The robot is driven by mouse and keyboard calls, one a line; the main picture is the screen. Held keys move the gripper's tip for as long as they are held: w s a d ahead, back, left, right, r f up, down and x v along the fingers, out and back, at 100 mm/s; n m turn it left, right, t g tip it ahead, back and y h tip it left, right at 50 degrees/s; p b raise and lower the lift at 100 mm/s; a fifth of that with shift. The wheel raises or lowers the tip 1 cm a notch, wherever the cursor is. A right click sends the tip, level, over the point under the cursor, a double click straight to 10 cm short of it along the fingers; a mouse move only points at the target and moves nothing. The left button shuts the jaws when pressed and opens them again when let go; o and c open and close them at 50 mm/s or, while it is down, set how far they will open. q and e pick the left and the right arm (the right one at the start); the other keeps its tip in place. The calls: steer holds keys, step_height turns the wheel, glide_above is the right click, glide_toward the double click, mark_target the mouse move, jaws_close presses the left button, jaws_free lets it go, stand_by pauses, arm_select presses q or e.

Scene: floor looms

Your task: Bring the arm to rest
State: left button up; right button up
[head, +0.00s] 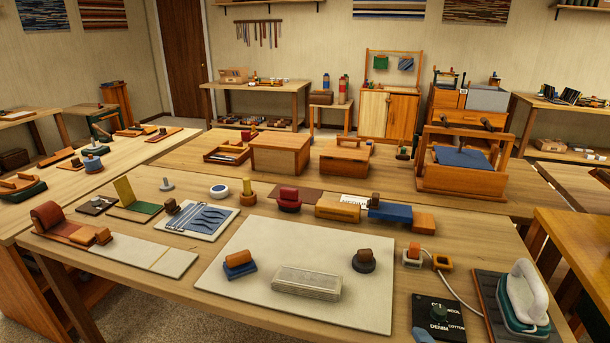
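Neither of my arms and neither of my grippers shows in the head view. The wooden table (174,269) in front of me is seen from above. A pale flat board (235,303) lies on it, bearing a whitish ribbed block (307,283), a blue block with an orange-brown top (239,264) and a dark round piece with a brown knob (364,261). No gripper touches any of these.
An iron-like tool (525,291) stands on a dark board at the right, with a white cord beside it. Wooden boxes (281,153) and a small loom (462,178) stand behind.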

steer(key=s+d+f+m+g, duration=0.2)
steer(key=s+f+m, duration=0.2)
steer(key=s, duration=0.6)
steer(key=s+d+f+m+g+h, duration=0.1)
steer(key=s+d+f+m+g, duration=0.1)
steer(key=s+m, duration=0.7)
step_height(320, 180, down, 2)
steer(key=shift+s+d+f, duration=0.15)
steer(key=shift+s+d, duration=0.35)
